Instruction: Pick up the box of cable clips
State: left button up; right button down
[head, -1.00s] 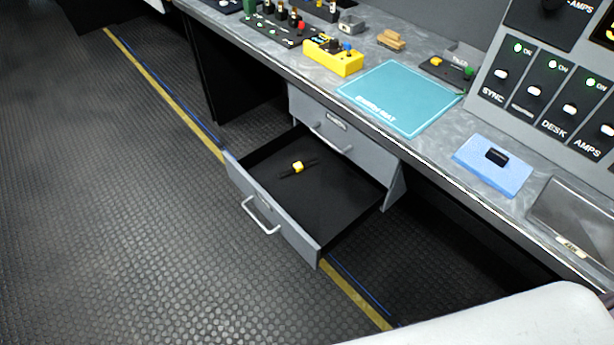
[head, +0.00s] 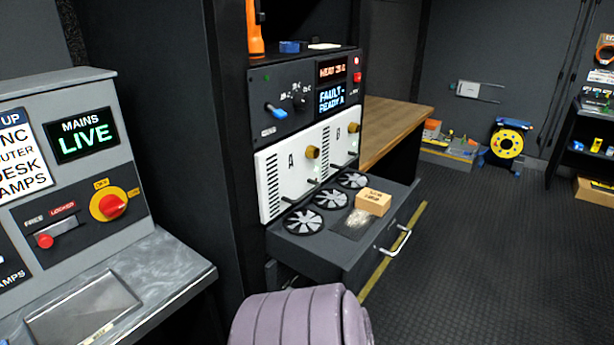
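A small tan cardboard box (head: 373,202) with dark print on it sits on the grey ledge below the rack, at its right end. Its print is too small to read, so I cannot tell whether it is the box of cable clips. A clear bag (head: 357,222) lies just in front of it, and several round fans (head: 331,198) are beside it. Neither of my grippers is in view.
The grey pull-out unit (head: 345,250) has a silver handle (head: 394,241). A ribbed lavender object (head: 300,318) stands in the near foreground. A wooden bench (head: 400,120) and a yellow cable reel (head: 507,144) are farther back. The dark floor (head: 490,260) at right is clear.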

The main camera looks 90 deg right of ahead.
aim_at(377, 203)
jog(key=k+l+z, duration=0.1)
jog(key=z, duration=2.95)
jog(key=i+l, duration=0.15)
jog(key=l, duration=0.15)
jog(key=i+l+u, duration=0.1)
jog(key=l, duration=0.2)
jog(key=i+l, duration=0.15)
jog(key=l, duration=0.15)
